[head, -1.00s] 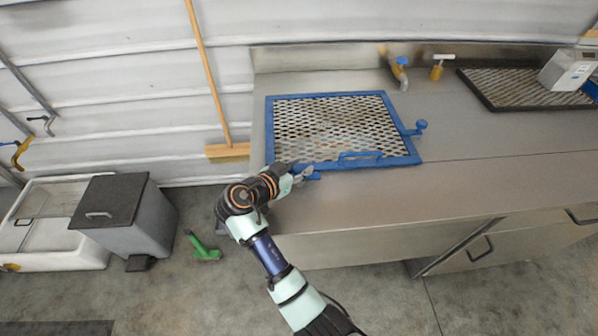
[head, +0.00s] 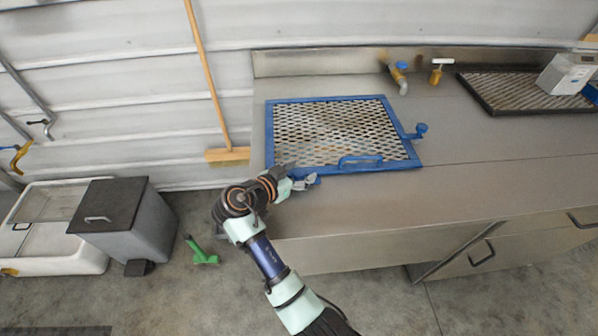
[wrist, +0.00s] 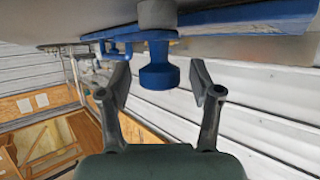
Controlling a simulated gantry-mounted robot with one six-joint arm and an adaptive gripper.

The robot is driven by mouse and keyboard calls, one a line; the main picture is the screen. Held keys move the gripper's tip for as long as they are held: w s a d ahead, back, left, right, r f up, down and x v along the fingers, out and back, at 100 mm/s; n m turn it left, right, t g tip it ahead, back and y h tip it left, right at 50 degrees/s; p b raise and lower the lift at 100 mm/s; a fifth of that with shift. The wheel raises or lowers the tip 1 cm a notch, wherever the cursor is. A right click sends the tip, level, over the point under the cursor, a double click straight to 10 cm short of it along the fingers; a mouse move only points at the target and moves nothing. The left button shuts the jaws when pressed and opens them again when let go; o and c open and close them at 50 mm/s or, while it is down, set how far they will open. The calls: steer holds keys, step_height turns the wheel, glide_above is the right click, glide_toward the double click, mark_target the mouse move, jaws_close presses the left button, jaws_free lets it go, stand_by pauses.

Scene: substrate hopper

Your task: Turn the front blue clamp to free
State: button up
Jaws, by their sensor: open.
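The blue-framed mesh screen (head: 395,118) lies on the steel bench. The front blue clamp (head: 318,180) is at its front edge, partly hidden by my gripper (head: 305,184). In the wrist view the clamp's blue knob (wrist: 158,75) hangs from a blue bar (wrist: 245,17), between the two fingers of my gripper (wrist: 158,84). The fingers are open, one on each side of the knob, with a visible gap on both sides. A second blue clamp (head: 417,131) sits at the screen's right edge.
The screen's blue handle (head: 360,161) is right of my gripper. A grey bin (head: 120,225) and a green object (head: 202,252) are on the floor at left. The bench's front right is clear.

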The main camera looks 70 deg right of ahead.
steer(key=v, duration=1.2)
steer(key=w+a+n+t+y+p, duration=0.3)
steer(key=w+a+n+t+y, duration=0.15)
steer(key=a+n+t, duration=0.85)
steer(key=s+a+r+n+t+y+p, duration=0.1)
steer(key=a+r+n+t+y, duration=0.2)
steer(key=a, duration=0.6)
steer(key=s+a+r+n+y+p, duration=0.1)
steer(key=a+r+n+y, duration=0.3)
steer(key=a, duration=0.6)
step_height(320, 180, up, 39)
steer(key=a+n+y+p, duration=0.1)
steer(key=p, duration=3.7)
steer(key=shift+s+a+t, duration=0.4)
steer(key=shift+s, duration=0.1)
